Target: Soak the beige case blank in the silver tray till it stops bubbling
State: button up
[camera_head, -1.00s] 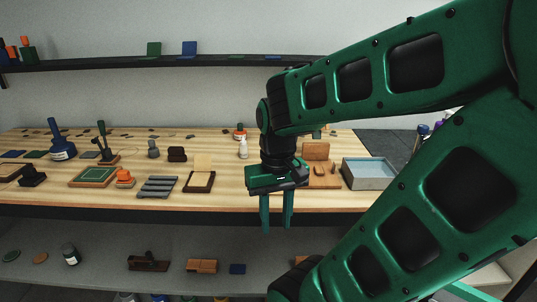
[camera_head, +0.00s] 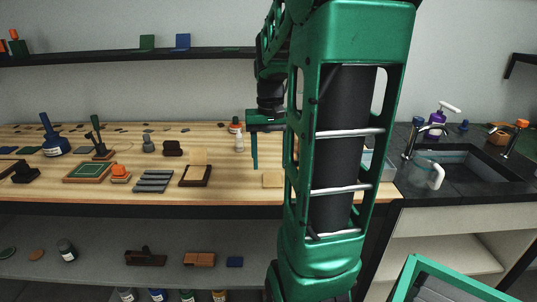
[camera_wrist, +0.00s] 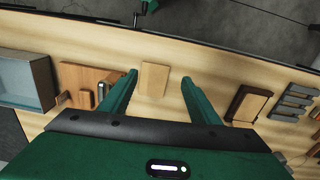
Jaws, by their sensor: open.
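The beige case blank (camera_head: 272,180) lies flat near the front edge of the wooden table. In the wrist view the blank (camera_wrist: 154,78) lies between and beyond my fingertips, apart from them. My gripper (camera_wrist: 158,77) is open and empty, pointing down above the table. In the head view my gripper (camera_head: 255,166) is partly hidden by my arm. The silver tray (camera_wrist: 40,72) stands at the left of the wrist view, cut by the frame edge. In the head view my arm hides most of it. I cannot see bubbles.
A wooden block piece (camera_wrist: 78,80) stands between the tray and the blank. A dark brown frame (camera_head: 195,181) with a beige panel and grey ridged block (camera_head: 153,181) lie left of the blank. A sink (camera_head: 462,168) is at the right.

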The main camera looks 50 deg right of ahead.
aim_at(272, 179)
jog(key=d, duration=0.1)
jog(key=w+d, duration=0.1)
jog(key=d, duration=0.1)
jog(key=shift+w+d+f+m, duration=0.2)
jog(key=shift+w+d+m, duration=0.05)
jog(key=shift+w+m, duration=0.1)
jog(key=shift+f, duration=3.45)
jog(key=shift+c, duration=0.7)
jog(key=shift+r, duration=0.1)
jog(key=c, duration=0.5)
